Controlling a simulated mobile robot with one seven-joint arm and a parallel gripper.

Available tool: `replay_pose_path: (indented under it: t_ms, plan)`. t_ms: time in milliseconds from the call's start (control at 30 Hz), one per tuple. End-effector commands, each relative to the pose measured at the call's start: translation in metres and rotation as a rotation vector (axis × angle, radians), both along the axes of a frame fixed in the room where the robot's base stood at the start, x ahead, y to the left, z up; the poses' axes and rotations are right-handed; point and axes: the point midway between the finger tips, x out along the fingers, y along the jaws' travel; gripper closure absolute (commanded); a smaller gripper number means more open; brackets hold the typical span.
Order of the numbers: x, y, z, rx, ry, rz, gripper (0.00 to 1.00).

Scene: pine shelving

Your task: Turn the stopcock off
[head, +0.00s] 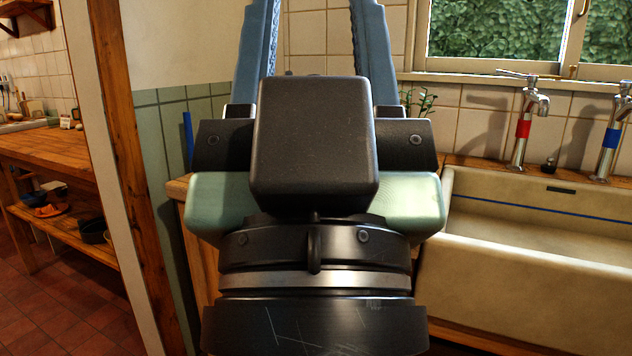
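My gripper (313,40) fills the middle of the head view, seen from behind. Its two blue fingers point up and stand wide apart, with wall tiles showing between them. It looks empty; the fingertips run out of the top edge. No part is clearly recognisable as a stopcock. Two metal taps stand behind the sink at right: a red-banded tap (523,128) with a lever on top, and a blue-banded tap (609,140) cut by the right edge. Both are apart from my gripper. My gripper hides the area straight ahead.
A cream sink (470,262) stands at right below a window (500,35). A green plant (427,103) shows just right of my gripper. At left are a wooden post (130,150) and a wooden workbench (50,150) with a lower shelf. Tiled floor (75,305) is open at lower left.

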Motion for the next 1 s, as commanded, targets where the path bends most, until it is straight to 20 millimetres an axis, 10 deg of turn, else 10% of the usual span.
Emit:
replay_pose_path:
  t_ms: [1000]
  plan:
    - [0.001,0.0,0.315,0.0,0.002,0.0,0.53]
